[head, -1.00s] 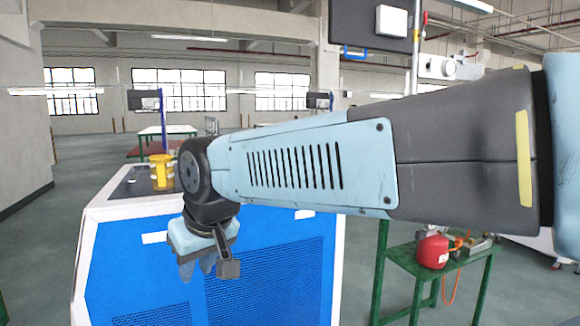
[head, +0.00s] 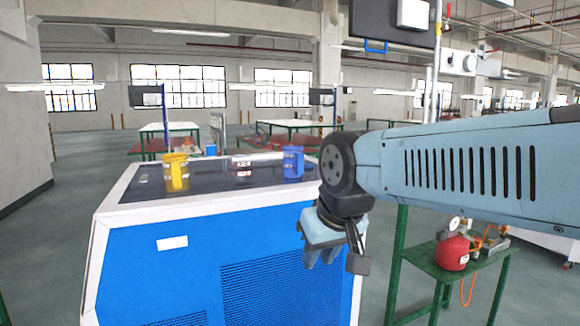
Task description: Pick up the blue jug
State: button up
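The blue jug (head: 293,163) stands upright on the dark top of the blue-and-white generator (head: 213,183), near its right end. My gripper (head: 322,258) hangs below my arm's wrist, in front of the generator's front face at its right side. It is lower than the jug and a little to its right, apart from it.
A yellow jug (head: 176,172) stands on the generator's left part. A small dark red-and-white item (head: 241,167) sits between the jugs. A green table (head: 450,268) with a red tank (head: 453,253) stands at the right. Work tables are farther back.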

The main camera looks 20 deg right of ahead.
aim_at(292, 158)
jog(key=z, duration=0.1)
jog(key=i, duration=1)
jog(key=u, duration=0.1)
